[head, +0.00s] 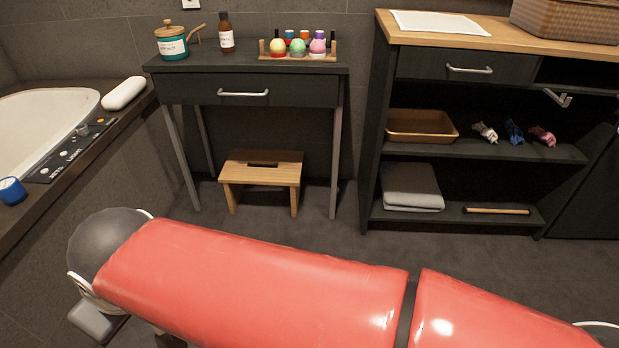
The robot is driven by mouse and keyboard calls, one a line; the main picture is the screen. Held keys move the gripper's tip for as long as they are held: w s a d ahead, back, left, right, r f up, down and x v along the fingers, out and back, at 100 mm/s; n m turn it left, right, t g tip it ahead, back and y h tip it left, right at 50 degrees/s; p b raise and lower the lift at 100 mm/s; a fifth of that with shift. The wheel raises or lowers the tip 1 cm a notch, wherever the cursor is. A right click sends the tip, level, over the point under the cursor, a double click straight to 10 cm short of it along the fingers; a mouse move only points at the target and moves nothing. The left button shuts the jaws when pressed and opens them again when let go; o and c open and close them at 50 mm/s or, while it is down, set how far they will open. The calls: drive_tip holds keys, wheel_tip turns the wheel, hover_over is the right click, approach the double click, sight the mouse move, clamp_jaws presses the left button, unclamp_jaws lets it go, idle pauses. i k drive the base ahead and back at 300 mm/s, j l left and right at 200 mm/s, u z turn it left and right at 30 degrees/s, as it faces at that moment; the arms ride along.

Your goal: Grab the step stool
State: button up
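The step stool (262,168) is a small light-wood stool with a dark slot in its top. It stands upright on the floor under the dark vanity table (190,91), between the table's legs. Its top and front legs are in clear view, and its rear part is in shadow. I cannot make out my gripper or its fingertips in the head view, and nothing is seen touching the stool.
The vanity's thin metal legs flank the stool. A bathtub (40,130) is at left. A dark shelf unit (372,130) stands at right, with folded towels (412,188) on its bottom shelf. A large red form crosses the foreground, hiding floor. Floor before the stool is clear.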

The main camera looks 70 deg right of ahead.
sight(236, 172)
drive_tip(key=z, duration=1.85)
